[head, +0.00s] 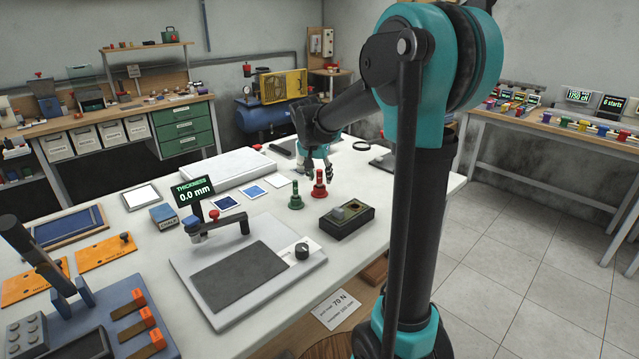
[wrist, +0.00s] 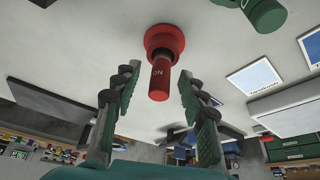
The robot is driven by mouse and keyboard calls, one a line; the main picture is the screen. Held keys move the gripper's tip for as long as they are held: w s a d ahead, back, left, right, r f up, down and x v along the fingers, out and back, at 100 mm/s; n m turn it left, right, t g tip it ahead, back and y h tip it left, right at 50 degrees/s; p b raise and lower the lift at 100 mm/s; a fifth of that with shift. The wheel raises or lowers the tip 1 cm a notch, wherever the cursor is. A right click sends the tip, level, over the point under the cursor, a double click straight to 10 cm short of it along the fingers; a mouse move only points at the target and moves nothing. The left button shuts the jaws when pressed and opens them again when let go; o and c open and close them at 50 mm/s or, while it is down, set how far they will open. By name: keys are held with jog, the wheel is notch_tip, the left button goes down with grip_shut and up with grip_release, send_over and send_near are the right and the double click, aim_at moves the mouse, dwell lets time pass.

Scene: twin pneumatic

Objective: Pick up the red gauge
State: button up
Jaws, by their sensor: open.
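The red gauge (head: 319,184) stands upright on the white table in the head view, a round base with a narrow stem. In the wrist view my gripper (wrist: 155,78) is open, one finger on each side of the gauge, with gaps on both sides. A green gauge (head: 295,196) of like shape stands just left of the red one; it also shows in the wrist view (wrist: 266,14).
A dark box with a grey block (head: 347,217) sits to the front right of the gauges. Blue and white cards (head: 255,192) lie to the left. The thickness tester (head: 245,270) stands nearer the front. The table's right edge is close by.

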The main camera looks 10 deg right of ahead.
jog(key=shift+c, duration=0.3)
grip_shut()
jog(key=shift+r, duration=0.1)
notch_tip(320, 180, up, 20)
dwell(0.7)
